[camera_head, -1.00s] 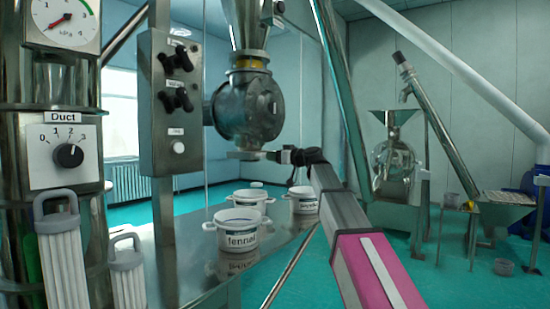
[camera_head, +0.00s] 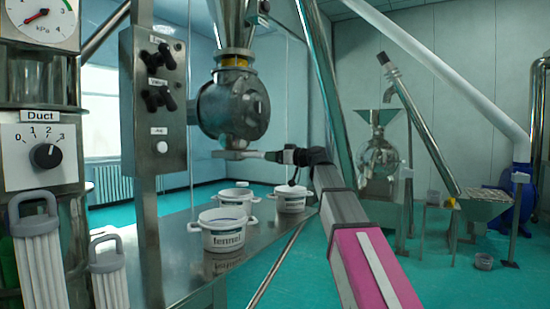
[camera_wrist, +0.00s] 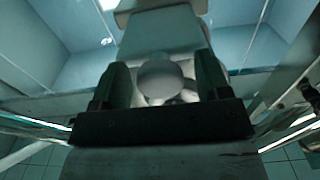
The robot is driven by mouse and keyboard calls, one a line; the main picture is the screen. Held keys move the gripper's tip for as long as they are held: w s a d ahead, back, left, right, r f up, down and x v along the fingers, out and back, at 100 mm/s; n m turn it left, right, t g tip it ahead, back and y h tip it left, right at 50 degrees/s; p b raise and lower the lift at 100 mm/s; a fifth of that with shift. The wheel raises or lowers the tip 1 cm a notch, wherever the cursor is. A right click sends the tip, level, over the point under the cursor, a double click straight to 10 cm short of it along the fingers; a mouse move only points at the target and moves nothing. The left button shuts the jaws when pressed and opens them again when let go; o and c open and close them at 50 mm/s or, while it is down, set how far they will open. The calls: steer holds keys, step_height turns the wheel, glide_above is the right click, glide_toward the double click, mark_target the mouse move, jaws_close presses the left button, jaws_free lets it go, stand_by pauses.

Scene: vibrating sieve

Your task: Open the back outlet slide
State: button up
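My gripper (camera_head: 287,156) is at the end of my arm with the pink section, in the middle of the head view. A flat metal plate (camera_head: 230,155) sits under the round steel housing (camera_head: 234,104), just left of my gripper. I cannot tell for certain whether this plate is the back outlet slide. In the wrist view my gripper (camera_wrist: 162,80) shows two dark fingers set apart. A grey disc (camera_wrist: 160,76) and a pale flat plate (camera_wrist: 160,33) appear between them. Whether the fingers touch them is unclear.
White pots, one labelled fennel (camera_head: 223,231), stand on the steel table (camera_head: 190,262) below. A control panel (camera_head: 154,110) and a Duct dial (camera_head: 46,155) are at left.

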steer(key=v, duration=1)
steer(key=shift+s+d, duration=0.25)
steer(key=shift+d, duration=0.05)
